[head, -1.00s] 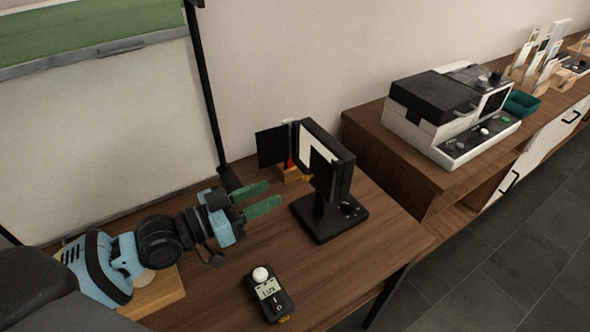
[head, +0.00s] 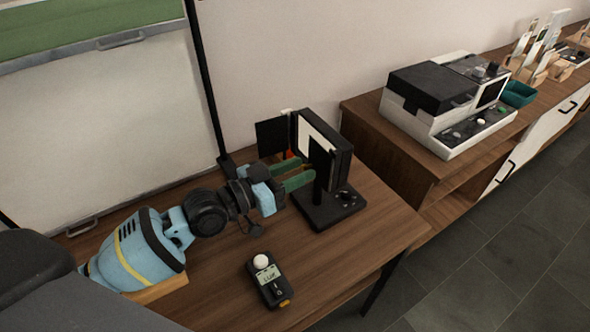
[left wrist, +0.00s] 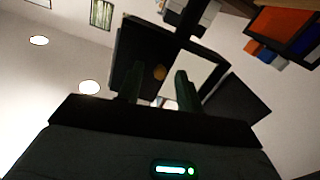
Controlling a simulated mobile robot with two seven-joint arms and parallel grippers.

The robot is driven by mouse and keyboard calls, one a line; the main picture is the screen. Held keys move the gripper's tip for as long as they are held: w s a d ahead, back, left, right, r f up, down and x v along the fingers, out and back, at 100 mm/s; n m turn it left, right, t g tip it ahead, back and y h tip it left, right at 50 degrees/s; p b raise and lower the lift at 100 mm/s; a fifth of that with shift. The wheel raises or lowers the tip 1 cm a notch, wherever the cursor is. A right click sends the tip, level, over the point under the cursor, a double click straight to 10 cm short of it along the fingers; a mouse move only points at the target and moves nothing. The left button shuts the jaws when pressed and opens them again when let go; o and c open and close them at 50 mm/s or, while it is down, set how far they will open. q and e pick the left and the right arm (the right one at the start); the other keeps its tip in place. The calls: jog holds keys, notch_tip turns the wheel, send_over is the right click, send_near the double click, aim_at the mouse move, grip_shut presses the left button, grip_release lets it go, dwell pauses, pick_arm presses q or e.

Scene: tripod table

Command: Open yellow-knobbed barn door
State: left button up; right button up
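The black lamp head (head: 341,160) stands on a black base on the wooden table, with a white panel (head: 313,132) on its face. A dark flap (head: 319,158) stands in front of that panel, and another dark flap (head: 271,137) sticks out at its left. In the left wrist view a yellow knob (left wrist: 159,72) sits on a dark flap (left wrist: 138,48). My left gripper (head: 306,170) is open, its green fingers reaching the lamp. In the left wrist view the knob appears between the fingers; contact cannot be told. The knob is hidden in the head view. My right gripper is not in view.
A light meter (head: 268,280) lies at the table front. A white and black machine (head: 447,108) and a teal tray (head: 518,94) stand on the cabinet to the right. A black pole (head: 206,85) rises behind my left arm. The table right of the meter is clear.

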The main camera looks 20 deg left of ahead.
pick_arm(q)
jog(key=shift+c, duration=0.3)
grip_shut()
